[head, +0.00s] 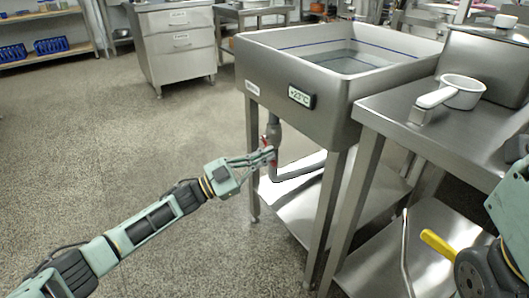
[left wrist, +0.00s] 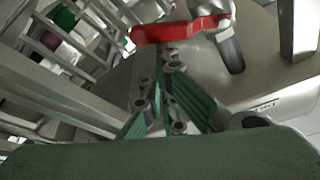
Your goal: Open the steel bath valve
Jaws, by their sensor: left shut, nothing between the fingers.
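The steel bath (head: 262,72) stands right of centre in the head view, with water in its basin. A grey drain pipe (head: 273,130) comes down under it, with a red valve handle (head: 274,160) on it. My left gripper (head: 268,154) is at the valve handle, shut and empty, and hides part of it. In the left wrist view the red handle (left wrist: 180,30) lies just beyond the closed fingertips (left wrist: 166,52); I cannot tell whether they touch. Part of my right arm shows at the right edge of the head view; its gripper is out of view.
The bath's front leg (head: 328,210) and lower shelf (head: 290,205) are close to my left gripper. A steel table (head: 400,105) with a white-handled pot (head: 462,92) stands at the right. A yellow handle (head: 438,244) shows below it. The floor at left (head: 100,160) is clear.

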